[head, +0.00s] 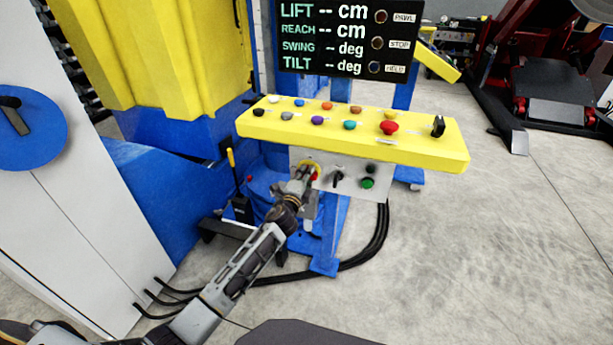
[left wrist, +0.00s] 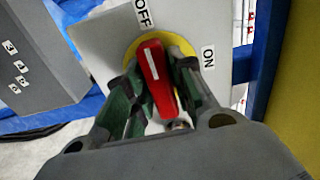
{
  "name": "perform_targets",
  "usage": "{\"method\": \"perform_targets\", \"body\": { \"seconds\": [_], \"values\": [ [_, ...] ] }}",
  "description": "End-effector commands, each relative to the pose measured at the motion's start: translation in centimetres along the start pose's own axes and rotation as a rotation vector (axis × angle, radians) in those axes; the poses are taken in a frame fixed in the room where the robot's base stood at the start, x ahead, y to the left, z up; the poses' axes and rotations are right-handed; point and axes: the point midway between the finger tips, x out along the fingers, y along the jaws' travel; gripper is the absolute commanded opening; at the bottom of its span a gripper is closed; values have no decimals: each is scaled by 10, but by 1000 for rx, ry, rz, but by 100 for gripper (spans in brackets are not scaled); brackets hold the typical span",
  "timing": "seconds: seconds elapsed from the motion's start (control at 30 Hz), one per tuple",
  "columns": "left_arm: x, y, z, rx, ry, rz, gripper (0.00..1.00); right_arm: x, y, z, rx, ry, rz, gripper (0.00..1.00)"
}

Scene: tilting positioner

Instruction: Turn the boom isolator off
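The boom isolator is a red handle (left wrist: 158,78) on a yellow round plate (left wrist: 186,46), fixed to a grey panel under the yellow console. OFF and ON labels sit beside the plate in the left wrist view. The handle's far end points up and slightly left, towards OFF. In the head view the isolator's red part (head: 314,176) is mostly hidden by my left gripper (head: 306,178). In the left wrist view my left gripper (left wrist: 160,88) has one finger on each side of the handle, close against it. My right gripper is not in view.
The yellow console (head: 350,138) with several coloured buttons overhangs the panel. A black selector (head: 338,178) and a green button (head: 368,183) sit right of the isolator. A grey cabinet (head: 60,190) stands left.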

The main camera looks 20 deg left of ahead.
Motion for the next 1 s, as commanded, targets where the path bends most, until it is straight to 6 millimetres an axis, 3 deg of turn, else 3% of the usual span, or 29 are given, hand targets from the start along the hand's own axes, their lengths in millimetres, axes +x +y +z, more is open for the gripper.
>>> {"method": "perform_targets", "body": {
  "seconds": [0.1,0.57,1.0],
  "values": [
    [0,0,0,1,1,0,41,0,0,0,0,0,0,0],
    [-3,0,-1,3,2,-1,41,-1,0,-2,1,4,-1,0],
    [-34,1,0,3,2,0,41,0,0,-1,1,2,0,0]
  ]
}}
